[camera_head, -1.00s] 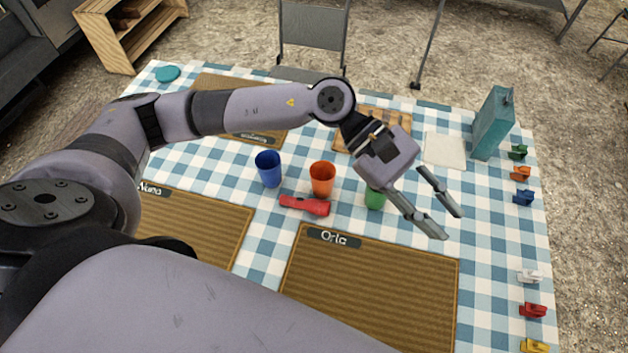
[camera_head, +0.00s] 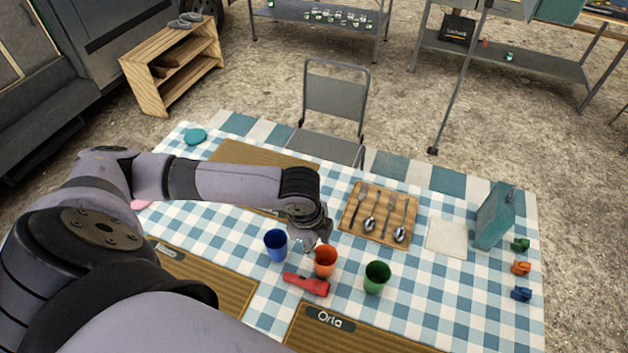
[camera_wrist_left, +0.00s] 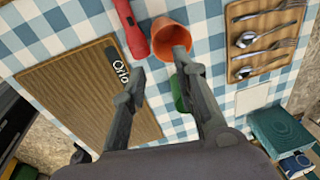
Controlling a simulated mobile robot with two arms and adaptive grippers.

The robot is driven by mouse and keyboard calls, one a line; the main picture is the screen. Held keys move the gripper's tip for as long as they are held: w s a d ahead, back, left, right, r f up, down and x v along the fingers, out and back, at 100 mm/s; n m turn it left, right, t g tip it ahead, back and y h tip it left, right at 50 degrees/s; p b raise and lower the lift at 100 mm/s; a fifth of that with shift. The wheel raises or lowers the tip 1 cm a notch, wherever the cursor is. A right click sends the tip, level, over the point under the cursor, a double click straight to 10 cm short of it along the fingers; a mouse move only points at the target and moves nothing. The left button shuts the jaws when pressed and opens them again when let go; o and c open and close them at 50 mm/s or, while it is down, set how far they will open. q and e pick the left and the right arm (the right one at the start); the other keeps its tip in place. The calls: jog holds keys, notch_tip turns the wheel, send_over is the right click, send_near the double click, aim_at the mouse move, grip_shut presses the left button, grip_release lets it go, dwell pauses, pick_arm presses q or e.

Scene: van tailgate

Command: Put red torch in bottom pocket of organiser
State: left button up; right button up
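The red torch (camera_head: 306,284) lies on the checked tablecloth in front of the orange cup (camera_head: 325,261). It also shows at the top of the left wrist view (camera_wrist_left: 131,28). My left gripper (camera_head: 316,240) hangs low just behind the orange cup, its fingers partly hidden in the head view. In the left wrist view its two fingers (camera_wrist_left: 159,65) are apart and empty; the right fingertip overlaps the orange cup, and I cannot tell whether it touches. The torch lies beyond the fingertips. My right gripper is not in view. I cannot make out an organiser with pockets.
A blue cup (camera_head: 276,245) and a green cup (camera_head: 376,277) stand close to the torch. A cutlery board (camera_head: 379,214), a white cloth (camera_head: 446,238) and a teal container (camera_head: 495,215) are farther right. A chair (camera_head: 335,100) stands behind the table.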

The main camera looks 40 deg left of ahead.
pick_arm(q)
jog(key=s+a+f+g, duration=0.1)
jog(key=s+g, duration=0.1)
jog(key=s, duration=0.1)
jog(key=p, duration=0.2)
send_over(303, 280)
jog(key=shift+n+y, duration=0.3)
notch_tip(303, 280, down, 10)
jog(key=shift+s+d+f, duration=0.1)
jog(key=shift+d, duration=0.05)
jog(key=shift+f, duration=1.1)
jog(key=shift+f+p, duration=0.6)
jog(key=shift+f, duration=1.45)
jog(key=shift+c, duration=0.4)
grip_shut()
